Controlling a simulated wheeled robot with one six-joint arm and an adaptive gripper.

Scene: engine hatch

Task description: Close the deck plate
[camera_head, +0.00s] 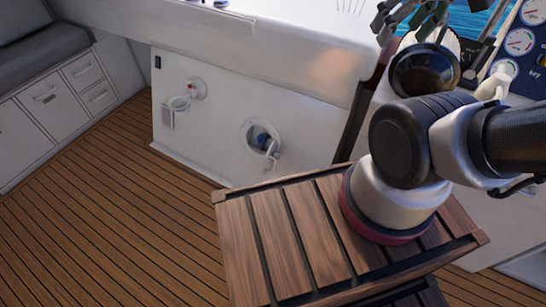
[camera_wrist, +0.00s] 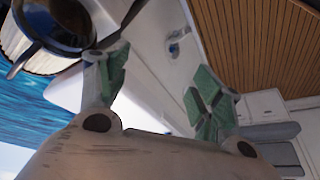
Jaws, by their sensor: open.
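A round white fitting (camera_head: 262,136) is set in the white wall panel, with a blue centre and a small light part hanging at its lower right. It looks like an open deck plate, but I cannot tell for sure. It also shows small in the wrist view (camera_wrist: 174,47), beyond my fingers. My gripper (camera_wrist: 158,88) is open and empty, its green-padded fingers wide apart. In the head view my gripper (camera_head: 413,14) is at the top right, high and well apart from the fitting.
A second fitting with a red spot (camera_head: 189,90) is on the same wall. A slatted wooden surface (camera_head: 270,225) stands below my arm. Gauges (camera_head: 519,42) are at the upper right. White cabinets (camera_head: 60,100) line the left. The plank floor (camera_head: 120,220) is clear.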

